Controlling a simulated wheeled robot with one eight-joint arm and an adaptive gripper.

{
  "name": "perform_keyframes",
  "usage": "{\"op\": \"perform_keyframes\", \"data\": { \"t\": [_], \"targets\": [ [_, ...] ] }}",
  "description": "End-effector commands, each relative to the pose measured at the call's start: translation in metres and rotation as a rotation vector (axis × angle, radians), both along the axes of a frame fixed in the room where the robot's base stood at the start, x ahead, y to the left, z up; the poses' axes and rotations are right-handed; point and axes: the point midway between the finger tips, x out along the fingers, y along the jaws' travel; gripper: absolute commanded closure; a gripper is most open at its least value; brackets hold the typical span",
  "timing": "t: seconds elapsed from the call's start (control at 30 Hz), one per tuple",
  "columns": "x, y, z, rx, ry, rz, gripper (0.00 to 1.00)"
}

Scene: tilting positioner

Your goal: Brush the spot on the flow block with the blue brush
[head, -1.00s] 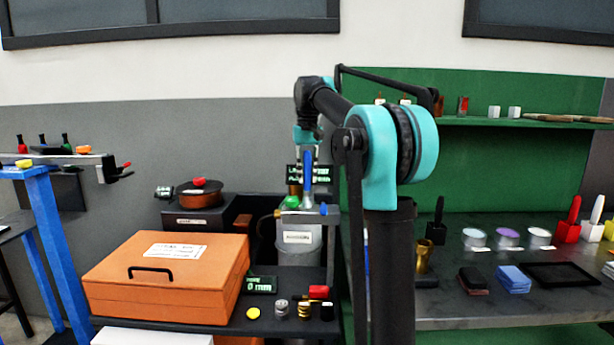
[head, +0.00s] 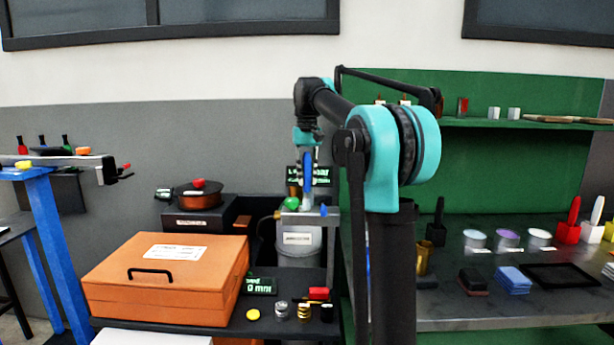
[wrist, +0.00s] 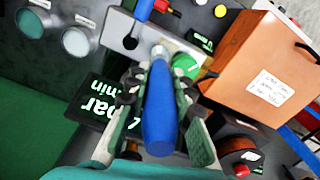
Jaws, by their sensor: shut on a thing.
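My gripper (head: 307,178) is shut on the blue brush (wrist: 160,112), whose handle points back toward the wrist camera. In the head view the brush (head: 307,164) hangs roughly upright, with its lower end at or just above the grey flow block (head: 293,217). In the wrist view the pale brush end (wrist: 158,52) lies over the block's grey top (wrist: 125,30), beside the green knob (wrist: 186,66). I cannot tell if the brush touches the block.
A dark display (wrist: 95,105) stands close behind my gripper. A blue knob (head: 323,210) sits on the block's right. Small knobs (head: 282,312) line the front edge.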

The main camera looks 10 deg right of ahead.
Motion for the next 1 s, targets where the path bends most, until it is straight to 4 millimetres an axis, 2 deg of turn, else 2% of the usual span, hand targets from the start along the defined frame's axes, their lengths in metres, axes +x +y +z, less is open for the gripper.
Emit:
{"op": "perform_keyframes", "data": {
  "t": [0.6,1.0],
  "targets": [
    [-0.020,0.004,-0.001,0.000,0.000,0.001,1.00],
    [-0.008,0.002,0.000,0.000,0.000,-0.001,1.00]
  ]
}}
